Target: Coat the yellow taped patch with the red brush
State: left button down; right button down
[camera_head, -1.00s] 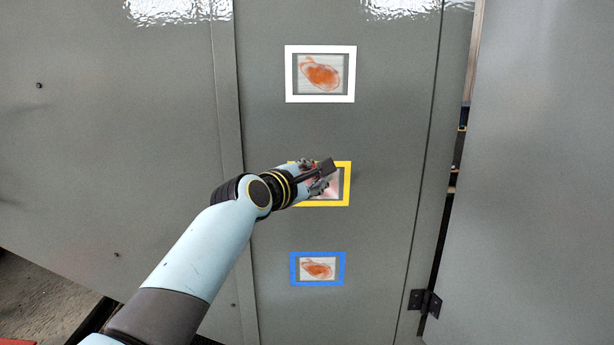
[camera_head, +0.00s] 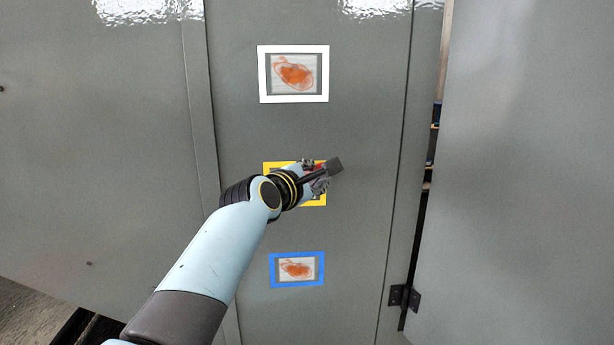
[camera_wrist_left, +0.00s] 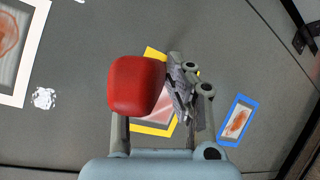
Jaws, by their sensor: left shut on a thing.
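My left gripper (camera_head: 318,178) is shut on the red brush (camera_head: 316,168). Only a little red shows in the head view, with a dark block-shaped end sticking out past the fingers. In the left wrist view, the red end of the brush (camera_wrist_left: 137,85) stands large beside a finger of the gripper (camera_wrist_left: 180,88). The yellow taped patch (camera_head: 320,199) is on the grey panel behind the gripper, which hides most of it. In the wrist view, the patch (camera_wrist_left: 154,129) shows a pale pinkish inside, partly covered by brush and finger. Contact between brush and panel cannot be told.
A white-taped patch (camera_head: 293,100) is above and a blue-taped patch (camera_head: 297,283) below, both with orange-red marks inside. A hinge (camera_head: 404,297) and a dark gap lie to the right, beside another grey panel (camera_head: 520,180).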

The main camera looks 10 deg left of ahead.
pick_arm(q)
jog(key=shift+w+d+r, duration=0.1)
jog(key=shift+w+d, duration=0.1)
jog(key=shift+d, duration=0.35)
jog(key=s+a, duration=0.3)
jog(key=a, duration=0.7)
jog(key=shift+a, duration=0.15)
dwell(1.0)
jog(key=shift+s, duration=0.1)
jog(key=shift+s+d, duration=0.3)
jog(key=shift+s, duration=0.65)
jog(key=shift+s+d, duration=0.25)
jog(key=shift+s, duration=0.65)
jog(key=shift+s+d, duration=0.3)
jog(key=shift+s, duration=0.65)
jog(key=shift+s, duration=0.1)
